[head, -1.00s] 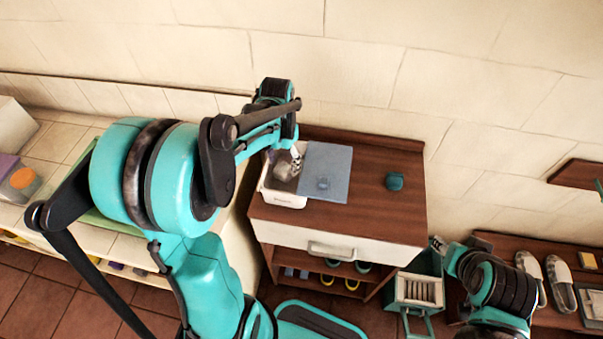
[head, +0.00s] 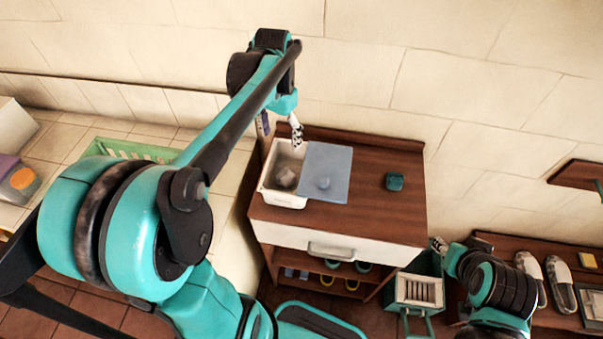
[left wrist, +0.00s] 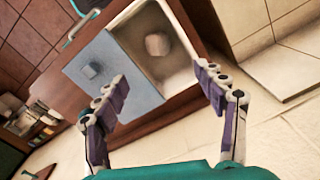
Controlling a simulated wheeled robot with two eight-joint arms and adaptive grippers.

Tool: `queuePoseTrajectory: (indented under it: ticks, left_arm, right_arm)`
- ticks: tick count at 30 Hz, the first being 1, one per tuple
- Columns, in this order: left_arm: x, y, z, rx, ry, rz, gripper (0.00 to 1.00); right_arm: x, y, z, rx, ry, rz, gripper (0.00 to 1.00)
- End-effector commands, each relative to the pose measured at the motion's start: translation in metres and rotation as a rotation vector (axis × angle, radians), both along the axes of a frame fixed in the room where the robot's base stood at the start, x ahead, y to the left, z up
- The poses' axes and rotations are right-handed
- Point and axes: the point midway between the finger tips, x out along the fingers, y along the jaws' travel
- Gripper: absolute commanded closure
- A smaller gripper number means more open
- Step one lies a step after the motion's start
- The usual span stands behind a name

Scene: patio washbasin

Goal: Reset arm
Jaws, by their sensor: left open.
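My left arm reaches from the left toward the wall. Its gripper (head: 296,131) is open and empty above the back edge of a white bin (head: 281,196) on the brown cabinet. In the left wrist view both fingers (left wrist: 163,95) stand wide apart, with the bin (left wrist: 180,92) beyond them. A grey lump (head: 285,179) lies inside the bin. My right arm is at the lower right; its gripper (head: 439,245) is small there, and I cannot tell whether it is open or shut.
A blue-grey lid (head: 327,173) with a knob lies beside the bin, on the cabinet top (head: 380,222). A teal object (head: 394,181) sits to its right. A green crate (head: 125,150) is on the tiled counter at left. Slippers (head: 546,281) lie on the right shelf.

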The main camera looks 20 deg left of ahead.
Motion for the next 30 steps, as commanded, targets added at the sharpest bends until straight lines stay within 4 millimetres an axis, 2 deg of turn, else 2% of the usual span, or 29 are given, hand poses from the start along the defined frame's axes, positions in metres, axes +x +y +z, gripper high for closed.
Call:
queuePoseTrajectory:
  ticks: [5, 19, 23, 30]
  left_arm:
    - [0.0, 0.0, 0.007, 0.0, 0.0, 0.0, 0.3]
    - [-0.004, -0.004, 0.006, 0.003, -0.013, 0.002, 0.3]
    - [-0.018, -0.02, -0.003, 0.016, -0.083, 0.017, 0.3]
    - [-0.066, -0.068, -0.044, 0.022, -0.338, 0.079, 0.3]
  right_arm:
    - [0.0, 0.0, 0.0, 0.0, 0.0, 0.0, 0.6]
    - [0.0, 0.0, -0.002, 0.0, 0.0, 0.0, 0.6]
    - [0.0, 0.0, -0.013, 0.0, 0.0, 0.0, 0.6]
    - [0.0, 0.0, -0.043, 0.0, 0.0, 0.0, 0.6]
